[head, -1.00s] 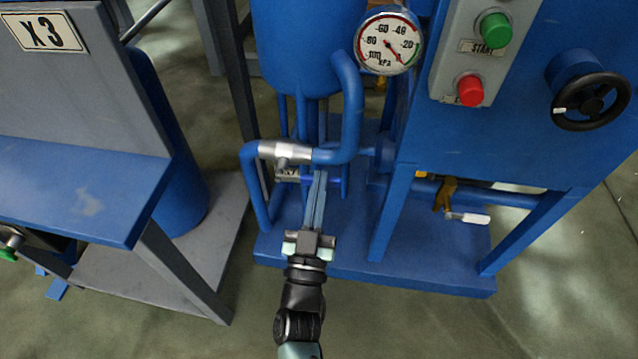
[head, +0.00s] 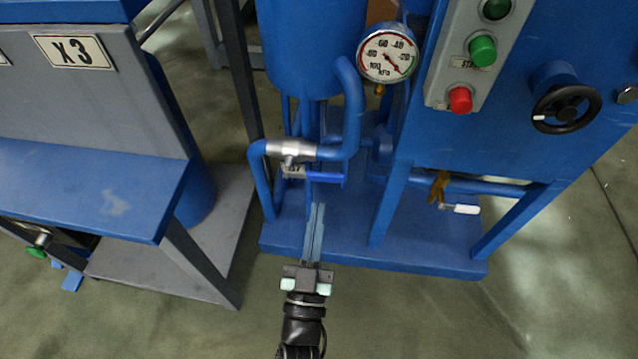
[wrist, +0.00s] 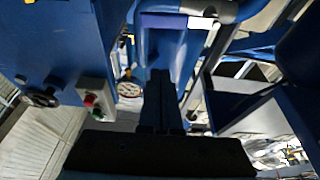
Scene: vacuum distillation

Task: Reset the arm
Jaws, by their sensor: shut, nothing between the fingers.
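My gripper (head: 314,232) is shut and empty, its two long fingers side by side. In the head view it points up the picture, its tips below the blue valve handle (head: 325,179) and apart from it. The handle sits under a silver valve body (head: 291,150) on the blue pipe. In the wrist view the shut fingers (wrist: 160,98) show dark in the middle, with blue machinery beyond them.
A blue machine panel (head: 500,140) with a pressure gauge (head: 388,56), green button (head: 482,51), red button (head: 460,100) and black handwheel (head: 566,108) stands to the right. A blue bench (head: 90,190) is at left. Open floor (head: 400,320) lies in front.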

